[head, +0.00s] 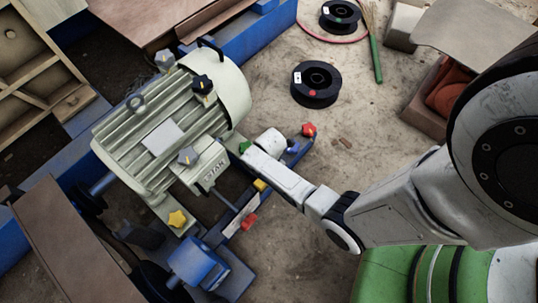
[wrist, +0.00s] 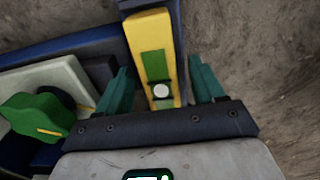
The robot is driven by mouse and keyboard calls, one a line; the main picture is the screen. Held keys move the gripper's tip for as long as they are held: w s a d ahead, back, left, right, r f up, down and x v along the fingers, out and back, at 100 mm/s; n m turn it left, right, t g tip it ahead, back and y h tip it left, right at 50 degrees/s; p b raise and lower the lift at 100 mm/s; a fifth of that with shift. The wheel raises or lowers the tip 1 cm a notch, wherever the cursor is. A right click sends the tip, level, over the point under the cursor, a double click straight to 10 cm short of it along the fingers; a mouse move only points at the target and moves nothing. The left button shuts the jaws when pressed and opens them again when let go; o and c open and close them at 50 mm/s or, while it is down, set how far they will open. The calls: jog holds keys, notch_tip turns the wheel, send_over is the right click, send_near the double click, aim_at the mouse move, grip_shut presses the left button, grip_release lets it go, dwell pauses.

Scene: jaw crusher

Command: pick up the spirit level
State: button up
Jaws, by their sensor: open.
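The spirit level (wrist: 170,58) shows in the wrist view as a yellow bar with a green strip and a round white spot. It lies between the two teal fingers of my gripper (wrist: 163,87). The fingers are open, one on each side, with a gap visible on both sides. The level's near end is hidden behind the gripper's body, and its far end meets a dark bar. In the head view my arm's end covers this place, and the fingers are hidden. I cannot tell whether a small yellow piece (head: 260,185) beside my arm there is the level.
A green knob (wrist: 40,115) stands close left of my gripper. A motor (head: 165,130) on a blue frame stands left of my arm, with several coloured star knobs around it. Black spools (head: 315,84) lie on the floor beyond. Right of the level, the floor (wrist: 265,60) is bare.

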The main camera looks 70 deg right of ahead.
jog(key=shift+c, duration=0.4)
jog(key=c, duration=1.2)
